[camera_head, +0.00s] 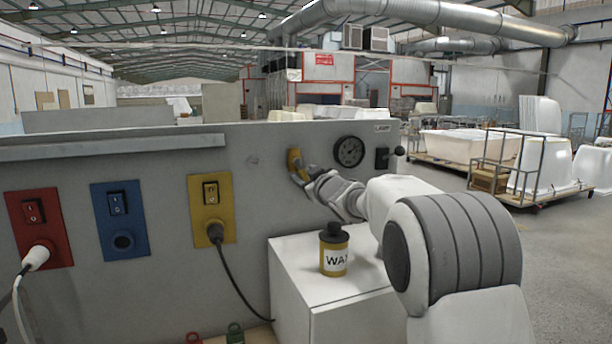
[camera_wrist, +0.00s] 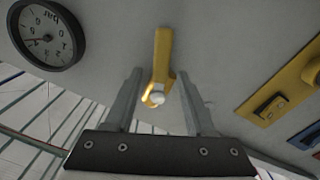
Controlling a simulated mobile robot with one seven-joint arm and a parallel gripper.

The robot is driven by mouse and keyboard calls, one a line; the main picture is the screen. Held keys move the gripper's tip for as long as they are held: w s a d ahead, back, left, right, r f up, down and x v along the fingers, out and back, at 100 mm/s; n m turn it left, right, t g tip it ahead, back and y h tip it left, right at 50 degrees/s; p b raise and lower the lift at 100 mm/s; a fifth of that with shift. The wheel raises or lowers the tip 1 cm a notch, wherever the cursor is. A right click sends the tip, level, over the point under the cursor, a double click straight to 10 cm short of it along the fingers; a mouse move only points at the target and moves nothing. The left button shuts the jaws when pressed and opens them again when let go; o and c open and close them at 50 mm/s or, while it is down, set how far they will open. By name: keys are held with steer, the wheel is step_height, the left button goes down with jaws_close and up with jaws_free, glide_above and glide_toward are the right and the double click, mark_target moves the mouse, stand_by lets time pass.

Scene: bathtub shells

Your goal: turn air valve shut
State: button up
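The air valve has a yellow lever handle (camera_head: 294,160) on the grey panel, left of the round gauge. In the head view it stands nearly upright, its lower end partly hidden by my gripper (camera_head: 303,177). In the wrist view the yellow handle (camera_wrist: 164,50) runs from a bright round pivot toward the top of the picture. My gripper (camera_wrist: 160,75) is open, with one finger on each side of the handle near its pivot. Gaps show between the handle and both fingers. The black pressure gauge (camera_head: 349,152) also shows upside down in the wrist view (camera_wrist: 44,33).
A black lamp switch (camera_head: 385,158) with a lever sits right of the gauge. Red (camera_head: 48,211), blue (camera_head: 102,220) and yellow (camera_head: 226,187) socket plates are to the left, with cables in two. A wax can (camera_head: 334,236) stands on a white box (camera_head: 290,262) below my arm.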

jaws_close()
stand_by(1.3)
